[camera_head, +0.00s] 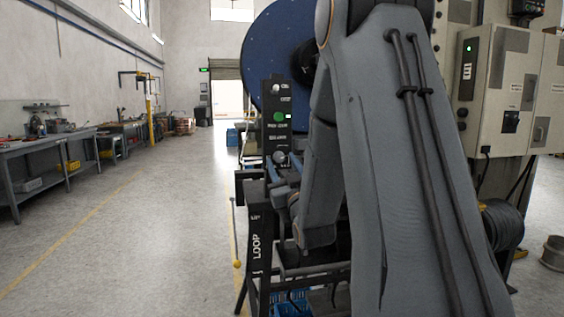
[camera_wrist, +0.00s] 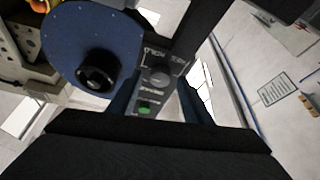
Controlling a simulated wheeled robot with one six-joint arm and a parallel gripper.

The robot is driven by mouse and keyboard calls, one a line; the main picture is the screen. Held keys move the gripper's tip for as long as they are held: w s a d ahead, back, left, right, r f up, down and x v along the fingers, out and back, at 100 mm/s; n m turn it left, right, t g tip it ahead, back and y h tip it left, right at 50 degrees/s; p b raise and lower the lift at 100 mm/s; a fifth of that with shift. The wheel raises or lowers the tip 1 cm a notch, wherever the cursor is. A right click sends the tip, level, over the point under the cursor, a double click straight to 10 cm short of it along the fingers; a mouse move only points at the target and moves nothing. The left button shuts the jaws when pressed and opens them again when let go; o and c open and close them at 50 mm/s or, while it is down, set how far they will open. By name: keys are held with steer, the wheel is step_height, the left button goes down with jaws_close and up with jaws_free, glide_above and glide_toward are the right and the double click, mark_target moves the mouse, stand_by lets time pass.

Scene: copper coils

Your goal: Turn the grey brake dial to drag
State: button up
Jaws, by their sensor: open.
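The grey brake dial (camera_wrist: 160,77) shows as a round knob on the dark control panel (camera_head: 268,137) in the wrist view, with lettering beside it that I cannot read clearly. In the head view a grey knob (camera_head: 279,157), apparently the same dial, sits low on the panel, below a green button (camera_head: 278,116). My gripper (camera_wrist: 159,96) is open, with dark fingers to either side of the lower panel in the wrist view. The dial appears between or just beyond the fingers; I see no grip on it. In the head view my arm hides most of the gripper.
A large blue reel (camera_wrist: 95,45) stands close beside the panel. A dark stand marked LOOP (camera_head: 258,248) is below it. A grey electrical cabinet (camera_head: 505,85) is at right. Workbenches (camera_head: 45,165) line the left wall, and the floor between is clear.

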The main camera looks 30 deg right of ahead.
steer(key=shift+w+r, duration=0.1)
steer(key=shift+w, duration=0.2)
steer(key=c, duration=1.1)
steer(key=shift+o, duration=0.2)
